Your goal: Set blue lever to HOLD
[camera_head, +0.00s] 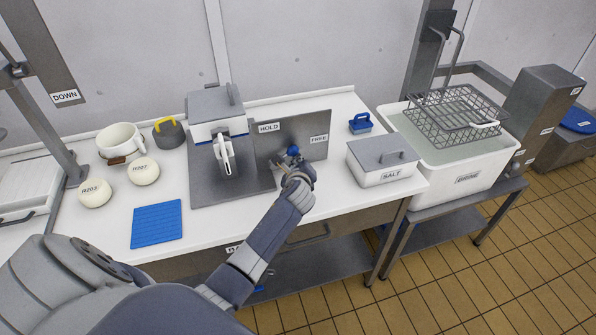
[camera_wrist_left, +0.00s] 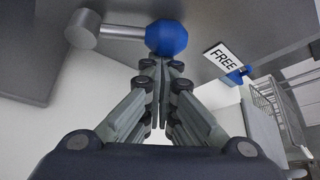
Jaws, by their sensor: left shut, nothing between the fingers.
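The blue lever knob (camera_head: 293,151) is in front of a grey metal panel (camera_head: 270,152) with a HOLD label (camera_head: 269,127) on its left and a FREE label (camera_head: 319,139) on its right. In the left wrist view the blue knob (camera_wrist_left: 167,37) sits on a metal rod running left to a grey round pivot (camera_wrist_left: 83,28). The FREE label (camera_wrist_left: 220,60) is right of the knob. My left gripper (camera_wrist_left: 160,62) is shut and empty, its fingertips right at the knob; I cannot tell whether they touch. My right gripper is not in view.
A white SALT box (camera_head: 383,160) and a blue-handled item (camera_head: 360,123) stand right of the panel. A lidded grey machine (camera_head: 217,112) stands left. A wire basket (camera_head: 455,115) sits over the white basin. A blue mat (camera_head: 157,224) lies on the counter's left.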

